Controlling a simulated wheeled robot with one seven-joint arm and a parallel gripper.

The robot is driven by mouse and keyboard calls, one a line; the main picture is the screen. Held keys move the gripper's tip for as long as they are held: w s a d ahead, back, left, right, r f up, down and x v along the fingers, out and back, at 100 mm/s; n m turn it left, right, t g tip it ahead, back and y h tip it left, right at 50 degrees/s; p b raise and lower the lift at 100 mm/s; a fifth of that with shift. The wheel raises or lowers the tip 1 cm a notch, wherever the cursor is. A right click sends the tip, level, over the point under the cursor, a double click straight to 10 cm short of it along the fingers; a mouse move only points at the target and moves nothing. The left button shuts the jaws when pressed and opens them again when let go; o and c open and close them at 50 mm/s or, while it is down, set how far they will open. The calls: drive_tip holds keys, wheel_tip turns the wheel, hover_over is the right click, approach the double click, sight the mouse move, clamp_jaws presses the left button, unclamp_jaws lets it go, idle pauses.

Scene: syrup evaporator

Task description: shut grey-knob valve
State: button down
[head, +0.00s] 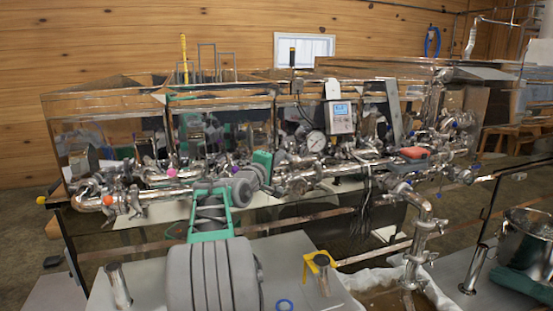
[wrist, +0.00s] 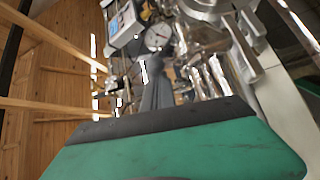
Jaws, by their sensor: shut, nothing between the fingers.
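My gripper shows in the wrist view (wrist: 153,62) as a dark grey tapered shape beyond the green and black hand housing. Its fingers are shut and empty. They point toward the pipework below the round gauge (wrist: 157,37). In the head view the green hand stands in front of the middle of the pipe run, and the fingertips cannot be made out. Several valves sit along the shiny pipes (head: 300,180). I cannot single out the grey-knob valve; my arm and the crowded fittings hide part of the row. No contact with a valve can be seen.
The round gauge (head: 316,141) and a small display box (head: 340,117) stand above the pipes. Steel evaporator pans (head: 110,105) rise behind.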

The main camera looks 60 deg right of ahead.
sight(291, 157)
drive_tip(key=s, duration=0.2)
drive_tip(key=s+b, duration=0.1)
drive_tip(key=s, duration=0.1)
drive_tip(key=shift+d, duration=0.4)
drive_tip(key=shift+w, duration=0.15)
drive_tip(key=shift+a, duration=0.1)
